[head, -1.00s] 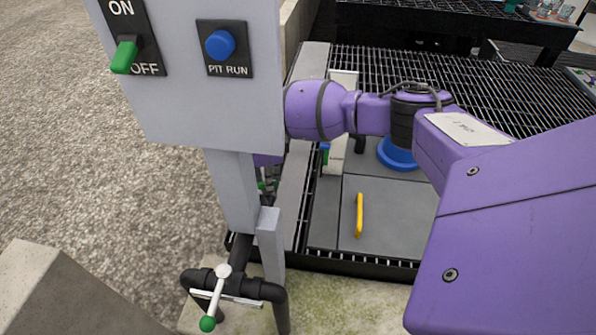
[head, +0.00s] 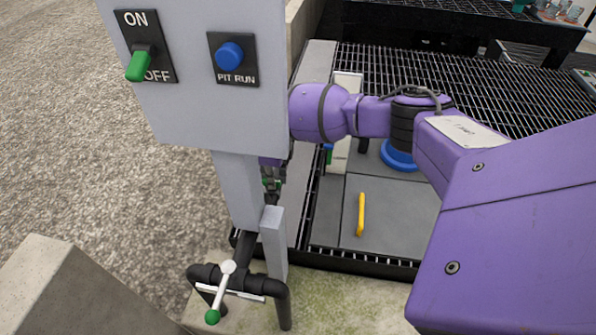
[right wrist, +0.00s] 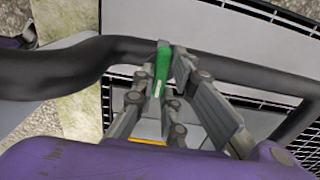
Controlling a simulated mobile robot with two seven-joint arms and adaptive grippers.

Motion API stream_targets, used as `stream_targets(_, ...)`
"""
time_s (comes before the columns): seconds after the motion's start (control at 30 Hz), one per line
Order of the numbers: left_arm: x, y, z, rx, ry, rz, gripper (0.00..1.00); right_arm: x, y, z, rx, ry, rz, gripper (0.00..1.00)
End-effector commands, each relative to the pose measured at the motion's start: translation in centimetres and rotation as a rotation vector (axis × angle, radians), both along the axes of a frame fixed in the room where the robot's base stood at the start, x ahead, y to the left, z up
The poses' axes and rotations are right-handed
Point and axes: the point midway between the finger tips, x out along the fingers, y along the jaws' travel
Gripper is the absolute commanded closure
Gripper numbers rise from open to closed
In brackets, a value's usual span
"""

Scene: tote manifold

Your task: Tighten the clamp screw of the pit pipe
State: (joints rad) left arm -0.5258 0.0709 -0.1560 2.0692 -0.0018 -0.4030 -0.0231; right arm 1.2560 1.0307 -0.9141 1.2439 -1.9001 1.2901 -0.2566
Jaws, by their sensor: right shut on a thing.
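My right gripper (head: 271,184) is partly hidden behind the grey post, low beside the walkway edge. In the right wrist view, its fingers (right wrist: 168,70) are closed on a small green piece (right wrist: 162,62) in front of a black pipe (right wrist: 75,65). How the piece joins the pipe is hidden. In the head view, a bent black pipe (head: 283,308) stands at the bottom, with a white bar (head: 223,285) ending in a green knob (head: 212,317), apart from the gripper. I cannot tell which part is the clamp screw. My left gripper is not in view.
A grey panel (head: 205,112) with a green ON/OFF lever (head: 138,66) and a blue PIT RUN button (head: 229,55) stands close to my right arm. A yellow handle (head: 361,214) lies on grey plates beside the grating (head: 480,100). A concrete block (head: 60,290) is at lower left.

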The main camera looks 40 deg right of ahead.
Motion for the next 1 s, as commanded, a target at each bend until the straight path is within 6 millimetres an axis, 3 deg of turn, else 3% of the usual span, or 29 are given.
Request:
stream_targets(0.2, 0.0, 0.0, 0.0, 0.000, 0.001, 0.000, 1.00, 0.3, -0.2, 0.3, -0.002, -0.005, -0.005, 1.00)
stream_targets(0.23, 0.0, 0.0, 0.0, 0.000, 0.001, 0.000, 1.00, 0.3, -0.2, 0.3, -0.002, -0.005, -0.005, 0.84)
stream_targets(0.37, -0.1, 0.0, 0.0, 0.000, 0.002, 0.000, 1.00, 0.2, -0.1, 0.3, -0.002, -0.004, -0.003, 0.70)
stream_targets(0.73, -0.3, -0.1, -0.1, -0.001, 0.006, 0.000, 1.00, 0.2, 0.0, 0.7, 0.000, -0.004, 0.000, 0.70)
stream_targets(0.87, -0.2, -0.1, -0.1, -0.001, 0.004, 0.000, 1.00, 0.3, 0.0, 2.6, -0.001, -0.007, 0.001, 0.70)
stream_targets(1.0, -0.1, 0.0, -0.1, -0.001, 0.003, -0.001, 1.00, 0.3, -0.1, 5.7, -0.001, -0.008, 0.000, 0.70)
